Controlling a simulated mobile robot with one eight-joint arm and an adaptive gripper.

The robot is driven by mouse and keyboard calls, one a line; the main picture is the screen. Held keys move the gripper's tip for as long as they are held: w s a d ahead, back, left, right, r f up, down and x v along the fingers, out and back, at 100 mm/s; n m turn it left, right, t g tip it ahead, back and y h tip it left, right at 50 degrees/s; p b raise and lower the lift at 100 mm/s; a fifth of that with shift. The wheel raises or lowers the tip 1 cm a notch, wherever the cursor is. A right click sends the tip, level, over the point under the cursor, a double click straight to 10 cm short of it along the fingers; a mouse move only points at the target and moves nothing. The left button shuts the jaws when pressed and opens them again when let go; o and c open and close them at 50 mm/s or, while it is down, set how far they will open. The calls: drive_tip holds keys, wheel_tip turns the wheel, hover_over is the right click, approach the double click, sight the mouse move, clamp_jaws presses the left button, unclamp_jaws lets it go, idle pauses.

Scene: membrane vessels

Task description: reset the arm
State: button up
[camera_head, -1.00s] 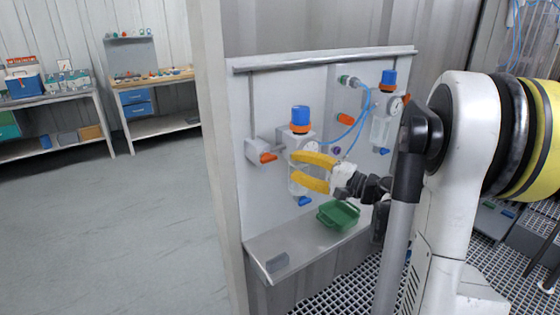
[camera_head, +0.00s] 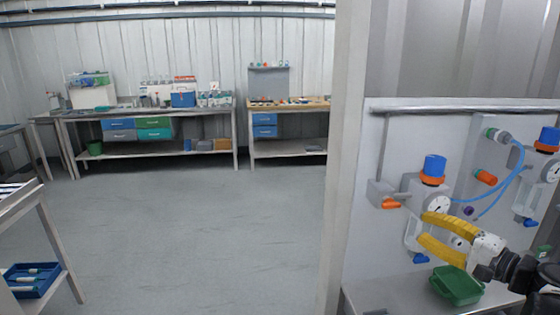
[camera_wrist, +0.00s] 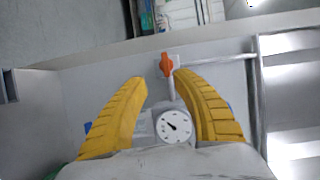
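My gripper (camera_head: 428,231) has two yellow fingers and is open in front of the left filter vessel with its blue cap (camera_head: 434,166) and orange ring. In the wrist view the open fingers (camera_wrist: 158,85) stand either side of the round gauge (camera_wrist: 174,127), with no object visibly held between them. An orange valve handle (camera_wrist: 167,65) shows beyond the fingertips; it is also left of the vessel in the head view (camera_head: 391,204). Whether the fingers touch the vessel I cannot tell. Most of my arm is outside the head view.
A green bin (camera_head: 456,286) stands on the shelf (camera_head: 385,292) under the panel. A second vessel with a blue cap (camera_head: 548,139) is at the right, joined by blue hose. A post (camera_head: 343,150) edges the panel. Benches (camera_head: 150,112) line the far wall; open floor (camera_head: 210,220) lies between.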

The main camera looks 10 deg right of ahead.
drive_tip(key=s+a+f+n+g+h, duration=0.1)
drive_tip(key=a+f+n+g, duration=0.1)
drive_tip(key=a, duration=0.4)
drive_tip(key=s+a+f+n+g, duration=0.1)
drive_tip(key=s+a+g, duration=0.15)
drive_tip(key=a, duration=0.35)
drive_tip(key=s+a+f+n+g+h, duration=0.1)
drive_tip(key=a+f+n+g, duration=0.1)
drive_tip(key=a, duration=0.4)
drive_tip(key=s+a+f+n+g+h, duration=0.2)
drive_tip(key=s+a+n+h, duration=0.2)
drive_tip(key=s+n, duration=0.3)
drive_tip(key=s+h, duration=0.1)
drive_tip(key=s, duration=0.4)
drive_tip(key=shift+s+a+f+n+h, duration=0.15)
drive_tip(key=shift+s+f+n+h, duration=0.15)
drive_tip(key=shift+f+n, duration=0.1)
